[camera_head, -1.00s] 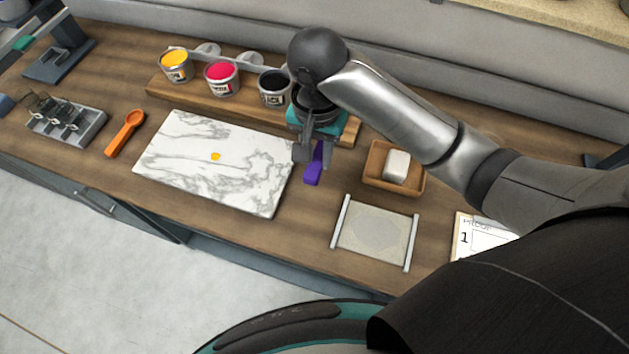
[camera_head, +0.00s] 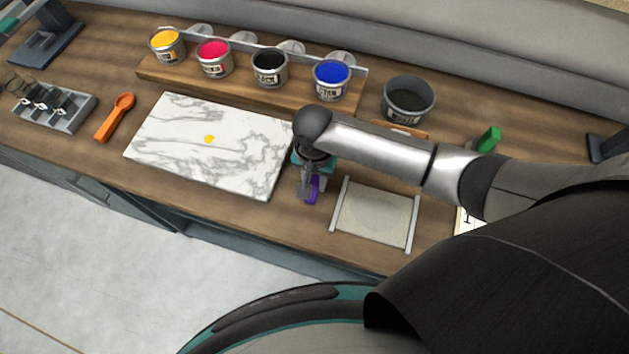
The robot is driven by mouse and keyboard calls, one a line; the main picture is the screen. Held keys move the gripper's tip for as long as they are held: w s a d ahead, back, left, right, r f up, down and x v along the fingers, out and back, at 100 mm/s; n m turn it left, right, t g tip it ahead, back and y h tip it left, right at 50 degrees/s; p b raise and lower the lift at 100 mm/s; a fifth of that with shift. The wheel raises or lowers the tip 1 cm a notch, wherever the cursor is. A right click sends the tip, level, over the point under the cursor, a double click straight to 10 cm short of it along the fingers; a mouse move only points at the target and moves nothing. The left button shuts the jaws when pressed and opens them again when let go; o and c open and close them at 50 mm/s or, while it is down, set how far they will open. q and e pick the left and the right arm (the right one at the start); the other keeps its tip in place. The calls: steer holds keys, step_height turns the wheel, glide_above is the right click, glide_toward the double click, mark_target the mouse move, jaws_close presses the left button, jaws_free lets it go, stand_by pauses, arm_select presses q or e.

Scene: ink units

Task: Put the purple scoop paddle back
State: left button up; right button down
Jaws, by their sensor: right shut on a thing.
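The purple scoop paddle (camera_head: 312,190) shows only in part, under my right gripper, just right of the marble slab. My right gripper (camera_head: 307,194) is shut on it, low near the front of the worktop. The rest of the paddle is hidden behind the gripper, and I cannot tell whether it touches the wood. My left gripper is out of view.
An orange scoop (camera_head: 115,118) lies left of the marble slab (camera_head: 180,165). Several ink cans, such as the blue one (camera_head: 331,82), stand on a wooden riser (camera_head: 210,86) behind. A grey tub (camera_head: 408,100) is back right. A framed mesh pad (camera_head: 375,214) lies close right of the gripper.

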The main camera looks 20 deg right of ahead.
steer(key=shift+f, duration=0.45)
steer(key=c, duration=0.6)
jaws_free()
step_height(320, 180, up, 12)
steer(key=shift+r+p, duration=0.1)
steer(key=shift+p, duration=0.95)
